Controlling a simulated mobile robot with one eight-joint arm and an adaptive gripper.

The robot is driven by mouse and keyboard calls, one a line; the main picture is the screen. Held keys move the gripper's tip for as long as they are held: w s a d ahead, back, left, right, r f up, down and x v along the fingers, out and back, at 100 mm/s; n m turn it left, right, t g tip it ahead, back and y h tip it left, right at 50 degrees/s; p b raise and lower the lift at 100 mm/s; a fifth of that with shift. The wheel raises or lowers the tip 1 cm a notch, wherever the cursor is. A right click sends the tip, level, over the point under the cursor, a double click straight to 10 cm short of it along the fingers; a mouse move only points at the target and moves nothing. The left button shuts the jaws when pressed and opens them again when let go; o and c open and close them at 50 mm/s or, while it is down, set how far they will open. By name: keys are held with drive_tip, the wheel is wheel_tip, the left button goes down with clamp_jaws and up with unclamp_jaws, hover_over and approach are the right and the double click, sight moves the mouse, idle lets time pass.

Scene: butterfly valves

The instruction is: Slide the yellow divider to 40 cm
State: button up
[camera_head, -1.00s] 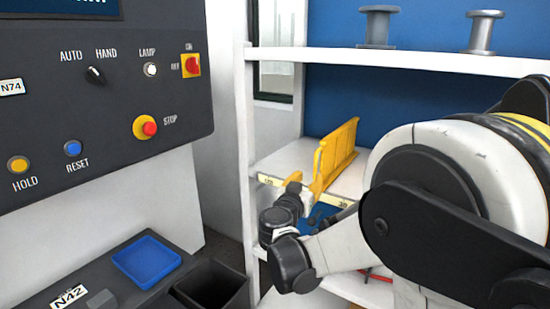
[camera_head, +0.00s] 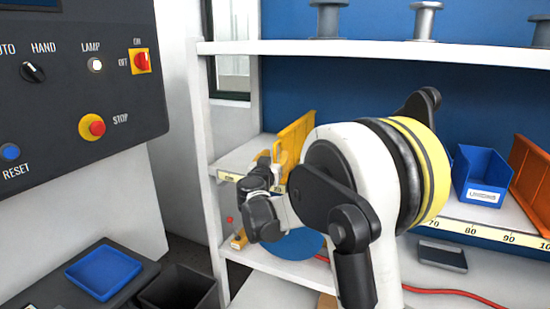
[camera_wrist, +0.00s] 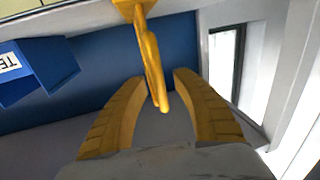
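The yellow divider (camera_head: 296,137) stands upright at the left end of the middle shelf (camera_head: 238,162) in the head view. My arm hides its lower right part and the scale below it. In the wrist view the divider (camera_wrist: 150,55) comes down from the top, and its narrow end lies between my fingers. My gripper (camera_wrist: 160,78) is open, one finger on each side of it, with a visible gap on both sides. In the head view my gripper (camera_head: 266,160) is at the divider's front left. The 40 mark cannot be seen.
The shelf edge scale (camera_head: 490,232) shows 70, 80 and 90 at the right. A blue bin (camera_head: 481,178) and an orange divider (camera_head: 532,180) stand there. The upper shelf (camera_head: 390,50) is above. A control panel (camera_head: 80,75) is at the left.

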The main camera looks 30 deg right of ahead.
clamp_jaws()
drive_tip(key=s+d+p, duration=0.1)
drive_tip(key=s+d, duration=1.1)
drive_tip(key=s, duration=0.3)
drive_tip(key=shift+s, duration=0.4)
drive_tip(key=shift+d, duration=0.1)
unclamp_jaws()
